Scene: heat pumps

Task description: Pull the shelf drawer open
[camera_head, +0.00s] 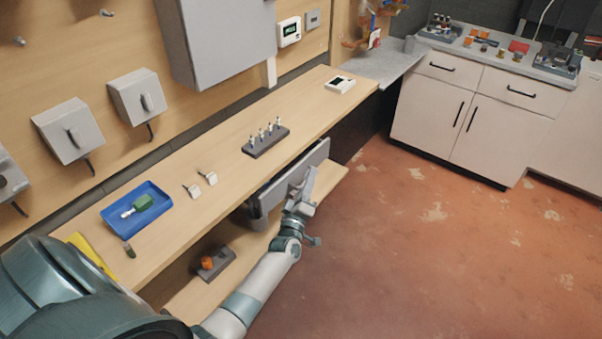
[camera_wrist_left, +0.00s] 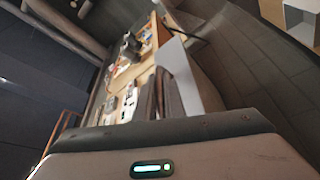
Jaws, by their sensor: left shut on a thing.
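The shelf drawer (camera_head: 270,196) has a grey front panel under the wooden workbench. Its panel stands a little forward of the bench edge; the inside of the drawer cannot be seen from here. My left gripper (camera_head: 305,183) is at the outer face of this panel, shut on the drawer handle, which the gripper mostly hides. In the left wrist view the fingers (camera_wrist_left: 166,97) show at the middle, beside a pale panel. My right gripper is not in view.
The workbench holds a blue tray (camera_head: 112,213) with a green-handled tool, a dark rack (camera_head: 265,141) and small white parts. A lower shelf (camera_head: 330,180) runs below the bench. Red floor (camera_head: 420,240) is open to the right. White cabinets (camera_head: 440,110) stand at the back.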

